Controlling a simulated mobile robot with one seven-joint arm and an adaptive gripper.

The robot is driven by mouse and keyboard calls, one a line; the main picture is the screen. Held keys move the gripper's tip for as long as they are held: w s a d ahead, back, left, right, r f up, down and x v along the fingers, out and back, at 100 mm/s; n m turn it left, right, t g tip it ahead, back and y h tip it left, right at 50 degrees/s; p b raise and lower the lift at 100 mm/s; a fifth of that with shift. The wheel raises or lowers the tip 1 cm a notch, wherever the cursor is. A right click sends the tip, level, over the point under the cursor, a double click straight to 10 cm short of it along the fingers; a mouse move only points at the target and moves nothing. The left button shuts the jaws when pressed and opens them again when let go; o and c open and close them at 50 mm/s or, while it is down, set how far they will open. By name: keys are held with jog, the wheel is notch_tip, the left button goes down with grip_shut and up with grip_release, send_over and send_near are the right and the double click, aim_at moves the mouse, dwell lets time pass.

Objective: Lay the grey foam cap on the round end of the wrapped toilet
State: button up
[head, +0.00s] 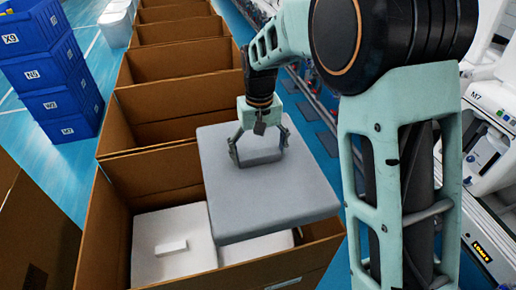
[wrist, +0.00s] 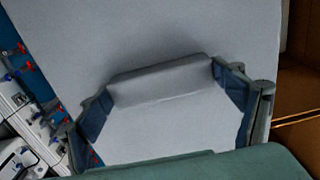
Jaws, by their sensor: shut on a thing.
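The grey foam cap (head: 275,192) is a thick square slab with a raised block on its top. My gripper (head: 259,152) is shut on that block and holds the cap over the right part of the nearest open carton (head: 107,235). In the wrist view the cap (wrist: 190,35) fills most of the picture, and the gripper's fingers (wrist: 168,100) press on both ends of the block. Inside the carton, a white piece (head: 175,245) with a small raised block lies at the left. Another white surface (head: 258,247) shows partly under the cap. I cannot make out the wrapped toilet's round end; the cap hides much of the carton.
Several open cartons (head: 170,75) stand in a row behind the nearest one. Blue crates (head: 62,100) are stacked at the left on the blue floor. White machines (head: 490,140) line the right side. Another carton wall (head: 30,235) stands at the near left.

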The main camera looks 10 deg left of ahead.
notch_tip(320, 180, down, 38)
jog(key=b, duration=2.4)
jog(key=shift+s+d+f, duration=0.1)
jog(key=shift+s+f, duration=0.05)
jog(key=shift+f, duration=0.25)
jog(key=o, duration=1.6)
notch_tip(320, 180, up, 12)
